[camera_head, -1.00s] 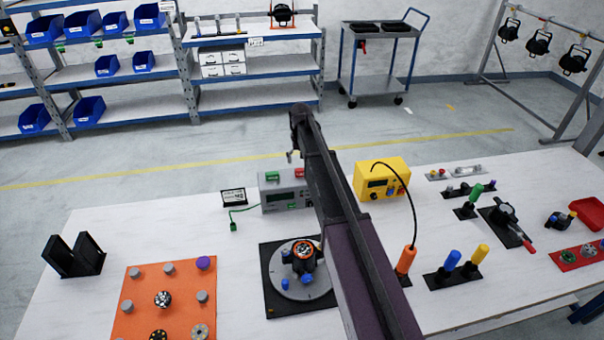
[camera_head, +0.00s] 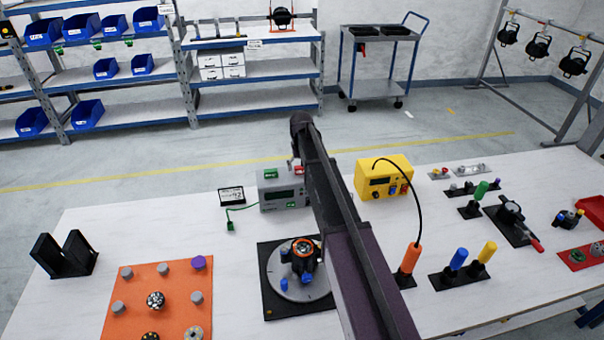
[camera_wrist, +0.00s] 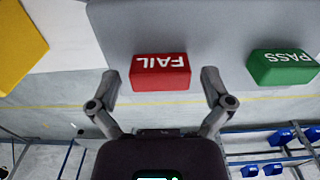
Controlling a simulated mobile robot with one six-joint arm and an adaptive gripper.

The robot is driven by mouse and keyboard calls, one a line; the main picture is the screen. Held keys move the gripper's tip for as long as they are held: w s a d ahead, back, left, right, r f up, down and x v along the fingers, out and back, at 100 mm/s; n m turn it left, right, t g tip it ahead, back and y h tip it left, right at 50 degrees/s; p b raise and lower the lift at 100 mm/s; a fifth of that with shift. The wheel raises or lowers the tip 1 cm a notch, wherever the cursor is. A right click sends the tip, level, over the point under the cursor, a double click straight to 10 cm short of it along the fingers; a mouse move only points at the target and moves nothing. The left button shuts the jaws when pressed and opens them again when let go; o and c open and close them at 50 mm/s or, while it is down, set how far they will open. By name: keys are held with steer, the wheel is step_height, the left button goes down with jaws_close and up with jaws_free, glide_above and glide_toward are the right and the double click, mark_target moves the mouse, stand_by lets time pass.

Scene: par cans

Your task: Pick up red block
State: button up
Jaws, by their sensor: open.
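The red block (camera_wrist: 160,73), marked FAIL, lies on top of the grey box (camera_wrist: 210,25) in the wrist view. In the head view the red block (camera_head: 299,169) shows small on the grey box (camera_head: 284,190), partly behind my arm. My gripper (camera_wrist: 160,80) is open, with one fingertip on either side of the red block and a gap showing on both sides. Whether the fingertips are at the block's height cannot be told. My gripper is mostly hidden behind my arm in the head view.
A green PASS block (camera_wrist: 284,68) lies to the right of the red block in the wrist view. A yellow box (camera_head: 383,177) stands right of my arm. A turntable device (camera_head: 300,268) and an orange plate (camera_head: 160,315) are nearer on the table.

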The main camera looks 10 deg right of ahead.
stand_by(0.5)
steer(key=c, duration=0.8)
steer(key=shift+r, duration=0.2)
step_height(320, 180, up, 4)
steer(key=p, duration=0.4)
steer(key=shift+f, duration=0.1)
steer(key=s+a, duration=0.2)
steer(key=s, duration=0.3)
steer(key=s+a, duration=0.2)
steer(key=s, duration=0.2)
steer(key=s+a+p, duration=0.1)
steer(key=s+a, duration=0.1)
steer(key=s, duration=0.3)
steer(key=shift+s+a+r, duration=0.3)
steer(key=shift+s+r, duration=0.05)
steer(key=shift+r, duration=0.05)
